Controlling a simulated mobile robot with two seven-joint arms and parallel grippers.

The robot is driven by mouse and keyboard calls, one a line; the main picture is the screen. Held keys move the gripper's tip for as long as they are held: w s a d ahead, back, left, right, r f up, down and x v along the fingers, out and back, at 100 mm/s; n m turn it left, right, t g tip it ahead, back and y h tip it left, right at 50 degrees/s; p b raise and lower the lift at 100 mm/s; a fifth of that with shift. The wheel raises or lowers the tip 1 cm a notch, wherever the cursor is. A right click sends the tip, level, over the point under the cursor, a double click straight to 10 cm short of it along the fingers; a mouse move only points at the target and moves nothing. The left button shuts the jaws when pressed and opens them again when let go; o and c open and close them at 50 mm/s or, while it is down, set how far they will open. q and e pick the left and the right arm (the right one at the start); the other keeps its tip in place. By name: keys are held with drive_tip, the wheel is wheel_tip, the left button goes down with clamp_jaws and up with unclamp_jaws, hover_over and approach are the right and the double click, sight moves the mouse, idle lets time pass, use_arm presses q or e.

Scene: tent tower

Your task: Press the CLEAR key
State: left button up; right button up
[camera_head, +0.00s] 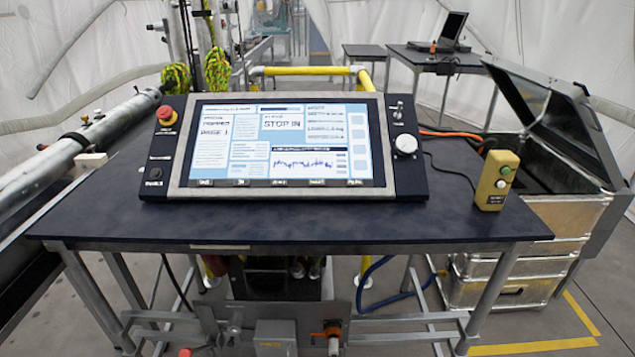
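A control console (282,148) with a lit screen stands tilted on a dark table (330,222). The screen shows blue and white panels, large text reading "STOP IN" and a line graph. A row of small labelled keys (280,183) runs along the screen's bottom edge. Their labels are too small to read, so I cannot tell which one is CLEAR. Neither of my grippers is in view.
A yellow pendant box (496,182) with buttons stands at the table's right end. Beyond it is an open metal case (560,215) with a raised lid. A long grey cylinder (80,140) lies at the left. The table strip before the console is clear. A laptop (447,33) stands behind.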

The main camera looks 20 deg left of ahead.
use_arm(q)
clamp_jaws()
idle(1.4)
